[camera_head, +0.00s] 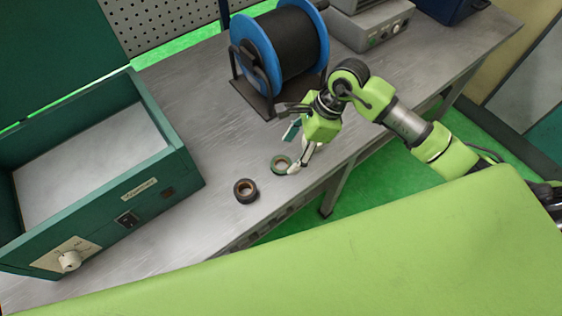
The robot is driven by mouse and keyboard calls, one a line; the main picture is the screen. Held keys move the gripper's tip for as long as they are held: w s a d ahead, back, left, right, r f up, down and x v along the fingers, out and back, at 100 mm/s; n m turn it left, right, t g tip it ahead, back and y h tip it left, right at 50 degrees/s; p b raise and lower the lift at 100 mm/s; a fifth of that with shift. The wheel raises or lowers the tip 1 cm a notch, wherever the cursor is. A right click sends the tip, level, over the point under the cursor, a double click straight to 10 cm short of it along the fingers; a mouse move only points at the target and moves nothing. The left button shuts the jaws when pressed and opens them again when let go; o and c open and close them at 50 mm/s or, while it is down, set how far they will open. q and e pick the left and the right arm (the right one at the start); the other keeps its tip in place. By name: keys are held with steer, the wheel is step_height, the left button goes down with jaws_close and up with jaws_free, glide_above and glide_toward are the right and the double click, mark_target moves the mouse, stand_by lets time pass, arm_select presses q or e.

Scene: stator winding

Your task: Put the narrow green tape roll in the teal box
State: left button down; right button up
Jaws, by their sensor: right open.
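The narrow green tape roll (281,165) lies flat on the grey bench near its front edge. My right gripper (293,152) is above and right of it, open, with one pale fingertip very close to the roll's right side. I cannot tell whether that finger touches it. The teal box (165,170) stands open at the left, with a pale bare bottom, a white knob and a small label on its front. My left gripper does not show.
A dark tape roll (245,190) lies left of the green one. A blue spool (282,47) of black material stands on a stand behind my right gripper. A grey instrument (372,25) is at the back. The bench (195,75) between box and spool is clear.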

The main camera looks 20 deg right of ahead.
mark_target(281, 167)
steer(key=shift+a+f+p, duration=0.2)
steer(key=shift+f+p, duration=0.05)
steer(key=shift+p, duration=0.1)
steer(key=p+x, duration=0.2)
steer(key=x, duration=0.1)
steer(key=shift+f, duration=0.3)
steer(key=shift+w+a+f, duration=0.15)
steer(key=shift+f, duration=0.4)
steer(key=c, duration=1.2)
steer(key=shift+r+b, duration=1.45)
steer(key=shift+r, duration=0.05)
steer(key=s+a+r+b, duration=0.3)
steer(key=s+r+b, duration=0.1)
steer(key=s+r, duration=0.6)
steer(key=s, duration=0.3)
steer(key=shift+s+a, duration=0.25)
steer(key=shift+a, duration=0.1)
